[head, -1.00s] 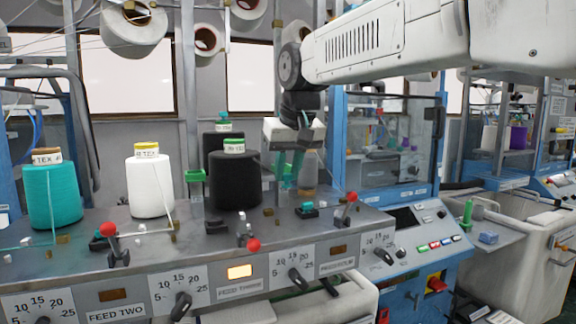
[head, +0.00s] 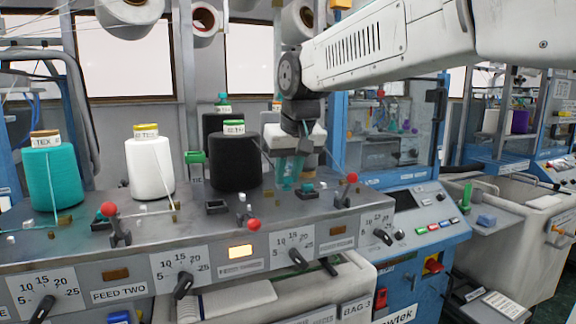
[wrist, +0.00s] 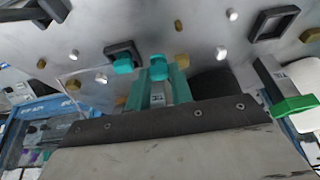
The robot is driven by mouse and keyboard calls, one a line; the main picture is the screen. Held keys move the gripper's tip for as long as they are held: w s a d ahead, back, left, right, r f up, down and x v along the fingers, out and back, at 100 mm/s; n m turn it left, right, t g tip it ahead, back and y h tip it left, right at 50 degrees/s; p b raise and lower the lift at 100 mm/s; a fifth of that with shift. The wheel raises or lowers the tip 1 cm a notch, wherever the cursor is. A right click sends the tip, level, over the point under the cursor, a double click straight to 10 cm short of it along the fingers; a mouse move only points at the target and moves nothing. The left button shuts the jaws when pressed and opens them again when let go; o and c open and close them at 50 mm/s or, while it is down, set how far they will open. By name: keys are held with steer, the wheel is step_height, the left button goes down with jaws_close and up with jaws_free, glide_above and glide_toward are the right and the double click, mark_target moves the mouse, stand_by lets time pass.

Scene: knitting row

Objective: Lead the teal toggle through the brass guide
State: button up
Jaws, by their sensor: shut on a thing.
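My gripper (wrist: 160,88) has teal fingers and is shut on a small teal toggle (wrist: 158,70), which shows at the fingertips in the wrist view. In the head view my gripper (head: 287,182) is low over the metal panel, right of the black cone. A brass guide (wrist: 181,61) is close beside the held toggle on the right in the wrist view. I cannot tell whether they touch. Another teal piece (wrist: 123,65) sits in a black square holder just left; it also shows in the head view (head: 307,187). The fingers hide the held toggle in the head view.
A black cone (head: 236,165) stands close left of my gripper. A red-knobbed lever (head: 351,179) stands to the right. An empty black square holder (head: 217,207) lies left on the panel (head: 180,222). White and brass pegs stand around.

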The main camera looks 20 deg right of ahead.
steer(key=shift+f, duration=0.9)
steer(key=shift+a+r, duration=0.1)
steer(key=shift+a, duration=2.75)
